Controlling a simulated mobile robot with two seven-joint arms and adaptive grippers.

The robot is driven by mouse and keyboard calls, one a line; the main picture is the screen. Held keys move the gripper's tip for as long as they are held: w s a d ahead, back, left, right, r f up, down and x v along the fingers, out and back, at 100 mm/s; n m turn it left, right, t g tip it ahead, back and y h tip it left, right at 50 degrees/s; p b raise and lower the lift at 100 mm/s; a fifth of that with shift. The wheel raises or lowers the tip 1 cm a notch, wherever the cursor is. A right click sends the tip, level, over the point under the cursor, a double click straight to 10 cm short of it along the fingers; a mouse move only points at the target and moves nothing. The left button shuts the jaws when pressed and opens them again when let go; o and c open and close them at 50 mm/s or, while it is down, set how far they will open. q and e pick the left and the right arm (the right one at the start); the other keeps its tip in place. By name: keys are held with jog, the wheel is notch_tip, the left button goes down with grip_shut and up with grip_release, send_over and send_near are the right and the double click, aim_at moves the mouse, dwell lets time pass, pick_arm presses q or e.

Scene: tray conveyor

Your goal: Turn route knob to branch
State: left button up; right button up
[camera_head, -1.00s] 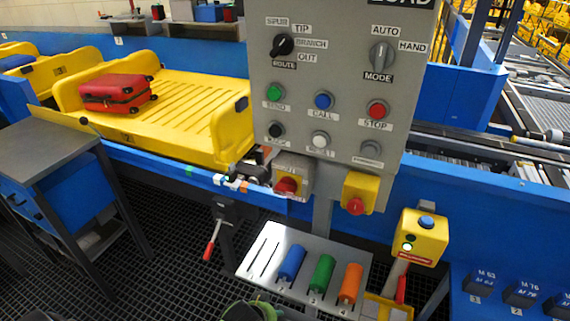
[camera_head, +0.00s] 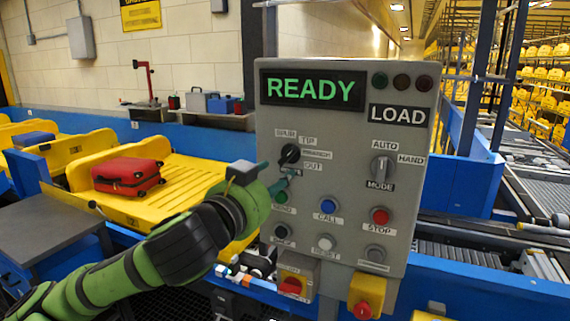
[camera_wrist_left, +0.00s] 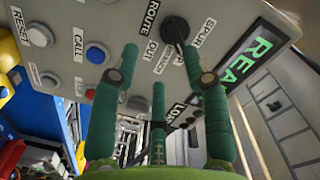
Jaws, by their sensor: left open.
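The black route knob (camera_head: 290,155) is at the upper left of the grey control panel (camera_head: 345,225), with its position labels around its right side. I cannot tell exactly which label it points to. My left gripper (camera_head: 284,180) is just below the knob in the head view, partly hidden by its own wrist. In the left wrist view the gripper (camera_wrist_left: 160,58) is open, with its green fingers apart and nothing between them. The knob (camera_wrist_left: 176,29) lies just beyond the fingertips, nearer the right one; contact is not clear. My right gripper is not in view.
The mode knob (camera_head: 382,168) is to the right on the panel. A screen (camera_head: 313,89) reads READY. A red suitcase (camera_head: 128,175) lies on a yellow tray (camera_head: 192,190) at left.

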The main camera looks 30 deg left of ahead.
aim_at(288, 158)
pick_arm(q)
jog(key=w+p, duration=0.1)
jog(key=w, duration=0.1)
jog(key=w+r+p, duration=0.1)
jog(key=w, duration=0.1)
jog(key=w+p, duration=0.1)
jog(key=shift+w+a+r, duration=0.3)
jog(key=shift+w+r, duration=0.1)
jog(key=shift+w+f, duration=0.1)
jog(key=shift+w, duration=0.25)
grip_shut()
